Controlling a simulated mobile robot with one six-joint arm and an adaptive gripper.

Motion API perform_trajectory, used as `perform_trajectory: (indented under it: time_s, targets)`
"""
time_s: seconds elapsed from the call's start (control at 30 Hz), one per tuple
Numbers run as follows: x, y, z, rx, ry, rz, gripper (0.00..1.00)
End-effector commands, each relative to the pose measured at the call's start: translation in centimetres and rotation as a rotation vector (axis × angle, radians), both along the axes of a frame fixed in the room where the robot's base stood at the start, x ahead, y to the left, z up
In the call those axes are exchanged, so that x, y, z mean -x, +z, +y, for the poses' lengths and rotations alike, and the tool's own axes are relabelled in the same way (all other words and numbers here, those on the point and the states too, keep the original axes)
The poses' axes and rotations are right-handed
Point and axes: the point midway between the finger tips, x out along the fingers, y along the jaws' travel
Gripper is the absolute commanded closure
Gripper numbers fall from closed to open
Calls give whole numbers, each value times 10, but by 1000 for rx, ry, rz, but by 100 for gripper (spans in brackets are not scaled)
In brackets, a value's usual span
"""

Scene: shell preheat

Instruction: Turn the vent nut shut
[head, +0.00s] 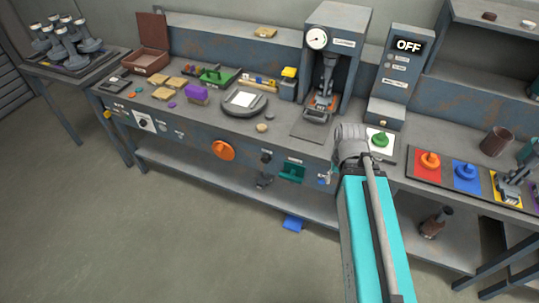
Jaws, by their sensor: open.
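I cannot tell for sure which part is the vent nut. A small blue fitting (323,179) sits on the bench front beside my arm, with a pale label by it; it is too small to read its position. A round orange knob (223,150) with a bar across it is on the bench front further left. My arm's teal link and grey joint rise from the bottom right in front of the bench. My gripper cannot be made out in this view.
A cabinet with a dial gauge (317,38) stands at the back of the bench. Right of it is a panel reading OFF (408,46). A blue piece (293,223) lies low under the bench. The left floor is clear.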

Motion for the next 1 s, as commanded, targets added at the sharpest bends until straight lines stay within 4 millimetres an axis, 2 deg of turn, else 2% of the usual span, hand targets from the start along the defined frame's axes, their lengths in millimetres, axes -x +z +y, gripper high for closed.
perform_trajectory:
  time_s: [0.5, 0.57, 0.7, 0.87, 1.0]
  targets:
    - [0, 0, 0, 0, 0, 0, 43]
    - [0, 0, 0, 0, 0, 0, 34]
    - [-1, -4, 0, 8, -3, -3, 8]
    - [-5, -17, 2, 44, -16, -18, 8]
    - [-13, -36, 11, 105, -34, -46, 8]
